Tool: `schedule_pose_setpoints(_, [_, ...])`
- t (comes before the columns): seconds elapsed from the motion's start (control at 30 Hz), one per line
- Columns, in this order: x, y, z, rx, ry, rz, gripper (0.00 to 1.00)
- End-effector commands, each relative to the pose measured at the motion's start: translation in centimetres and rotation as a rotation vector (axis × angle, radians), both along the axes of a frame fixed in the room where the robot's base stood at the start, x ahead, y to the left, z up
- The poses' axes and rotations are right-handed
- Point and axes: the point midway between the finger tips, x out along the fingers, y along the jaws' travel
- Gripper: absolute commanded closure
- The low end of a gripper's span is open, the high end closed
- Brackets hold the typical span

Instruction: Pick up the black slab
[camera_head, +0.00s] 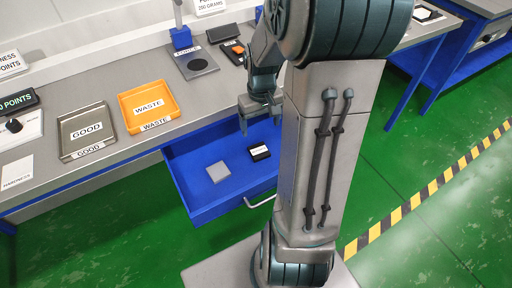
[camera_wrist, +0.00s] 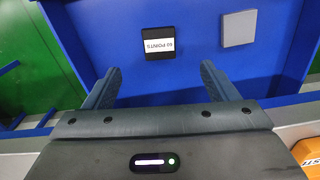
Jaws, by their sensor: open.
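The black slab (camera_head: 259,152) lies flat in the open blue drawer, near its right side in the head view. In the wrist view the black slab (camera_wrist: 159,43) bears a white label reading "60 POINTS", seen upside down. My gripper (camera_wrist: 157,80) is open and empty, with the slab ahead of its fingertips and roughly between their lines. In the head view my gripper (camera_head: 258,118) hangs above the back part of the drawer, apart from the slab.
A grey slab (camera_head: 218,171) lies beside the black one in the blue drawer (camera_head: 208,201). Drawer walls surround both. On the bench above stand the orange WASTE tray (camera_head: 172,95), the grey GOOD tray (camera_head: 68,123) and a blue-based stand (camera_head: 182,38). The bench edge overhangs the drawer's back.

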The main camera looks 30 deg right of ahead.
Motion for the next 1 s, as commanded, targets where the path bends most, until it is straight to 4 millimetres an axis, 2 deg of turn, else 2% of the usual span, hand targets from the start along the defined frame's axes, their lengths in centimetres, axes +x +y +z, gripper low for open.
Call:
schedule_pose_setpoints(0.3, [-0.1,0.0,-6.2,0.002,0.005,0.000,0.20])
schedule_pose_setpoints(0.57, [0.0,0.0,-8.2,0.000,0.001,-0.001,0.20])
schedule_pose_setpoints(0.83, [0.1,-0.2,-11.8,0.002,0.004,0.000,0.20])
schedule_pose_setpoints(1.0, [0.1,-0.2,-13.0,0.001,0.002,0.000,0.20])
